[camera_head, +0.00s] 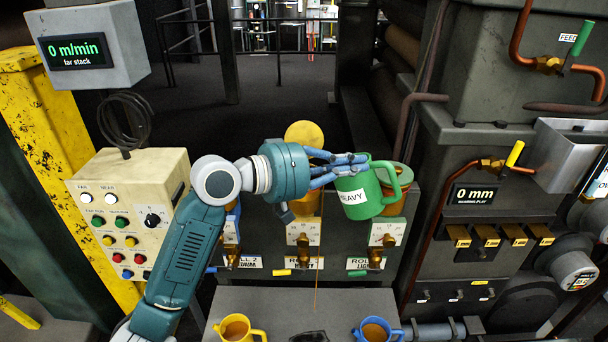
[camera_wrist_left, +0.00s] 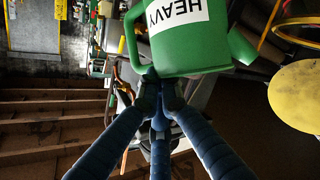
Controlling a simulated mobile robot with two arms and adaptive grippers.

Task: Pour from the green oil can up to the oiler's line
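The green oil can (camera_head: 358,196), labelled HEAVY, is held up in front of the oiler panel, leaning slightly, its handle to the right. My left gripper (camera_head: 350,165) is closed against its left side; the wrist view shows the fingertips (camera_wrist_left: 160,92) meeting at the can (camera_wrist_left: 185,50). The can's spout is hidden by my fingers in the head view. A thin amber line (camera_head: 319,260) runs down from beneath the fingers to the table. The middle oiler (camera_head: 305,205), under a round yellow lid (camera_head: 304,134), is partly hidden; its line and level are unreadable. My right gripper is out of view.
A yellow cup (camera_head: 236,328) and a blue cup (camera_head: 375,331), both with brown liquid, stand on the grey table (camera_head: 270,300). A control box (camera_head: 140,205) is at the left.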

